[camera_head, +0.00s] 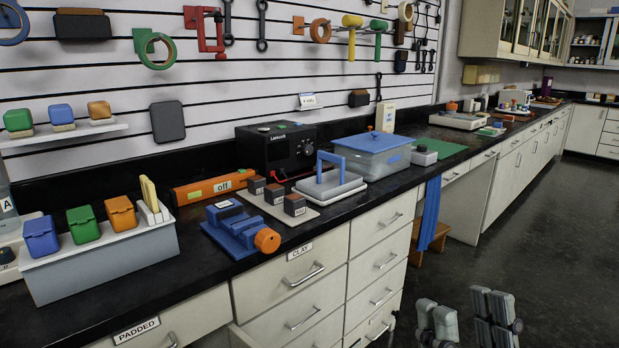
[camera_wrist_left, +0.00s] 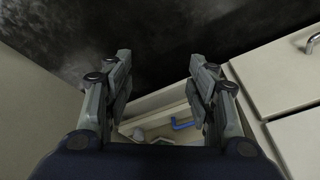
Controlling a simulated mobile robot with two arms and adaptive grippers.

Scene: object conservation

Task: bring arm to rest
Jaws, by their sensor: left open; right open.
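My right gripper (camera_head: 466,316) shows at the bottom right of the head view. Its two grey fingers are apart, with nothing between them, over the dark floor in front of the cabinets. My left gripper (camera_wrist_left: 160,68) shows in the left wrist view with its two fingers spread and nothing held between them. The left gripper is out of the head view. Beyond its fingers is what looks like an open drawer or compartment (camera_wrist_left: 158,103) with a blue bent piece (camera_wrist_left: 184,125) in it; the gripper hides part of it.
The black counter (camera_head: 345,207) runs along the wall with cream drawers below. A blue vise (camera_head: 236,228), a tray with a blue handle (camera_head: 325,187), a lidded tub (camera_head: 372,160) and a grey bin rack (camera_head: 100,265) stand on it. The floor (camera_head: 545,220) at right is clear.

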